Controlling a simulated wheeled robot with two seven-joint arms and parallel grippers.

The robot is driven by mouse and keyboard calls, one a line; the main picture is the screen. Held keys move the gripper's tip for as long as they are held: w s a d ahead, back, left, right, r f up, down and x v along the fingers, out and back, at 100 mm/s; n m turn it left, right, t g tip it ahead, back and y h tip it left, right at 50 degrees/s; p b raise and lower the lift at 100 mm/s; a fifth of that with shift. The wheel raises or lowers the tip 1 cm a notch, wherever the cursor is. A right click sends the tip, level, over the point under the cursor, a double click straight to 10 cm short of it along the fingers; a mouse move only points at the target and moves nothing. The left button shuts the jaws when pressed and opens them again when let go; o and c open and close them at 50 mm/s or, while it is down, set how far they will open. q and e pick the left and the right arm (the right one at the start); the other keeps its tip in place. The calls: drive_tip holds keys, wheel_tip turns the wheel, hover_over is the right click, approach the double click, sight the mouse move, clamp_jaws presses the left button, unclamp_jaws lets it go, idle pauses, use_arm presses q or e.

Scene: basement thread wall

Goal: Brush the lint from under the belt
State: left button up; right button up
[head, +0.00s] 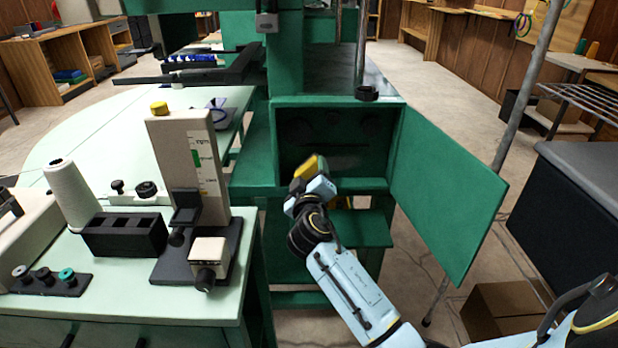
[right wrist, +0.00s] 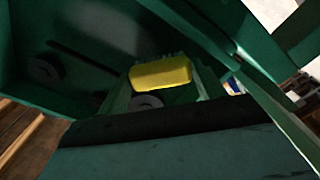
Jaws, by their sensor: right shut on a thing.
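My right gripper (head: 309,180) is shut on a yellow-handled brush (head: 313,166) at the mouth of the open green compartment (head: 398,128). In the right wrist view the brush's yellow block (right wrist: 161,74) sits between the two fingers, with small dark bristles along its far edge. The compartment is dark inside; I cannot clearly make out the belt or any lint. My left gripper is out of view.
The compartment's green door (head: 447,190) hangs open to the right. A pale worktable (head: 120,299) with a thread cone (head: 72,196) and a beige device (head: 185,150) stands left. A cardboard box (head: 500,312) sits on the floor at right. A metal pole (head: 527,85) stands beyond the door.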

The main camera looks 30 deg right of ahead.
drive_tip(key=shift+w+d, duration=0.2)
drive_tip(key=shift+w, duration=0.1)
drive_tip(key=shift+s+d+r+p, duration=0.1)
drive_tip(key=shift+s+d+p, duration=0.5)
drive_tip(key=shift+s+d, duration=1)
drive_tip(key=shift+s+d+f+p, duration=0.1)
drive_tip(key=shift+s+d+p, duration=0.6)
drive_tip(key=shift+d, duration=1.65)
drive_tip(key=shift+s+d+r+p, duration=0.1)
drive_tip(key=shift+s+d+p, duration=0.4)
drive_tip(key=shift+s+d, duration=1.15)
drive_tip(key=shift+w+d, duration=0.3)
drive_tip(key=shift+w, duration=0.05)
drive_tip(key=shift+a, duration=0.1)
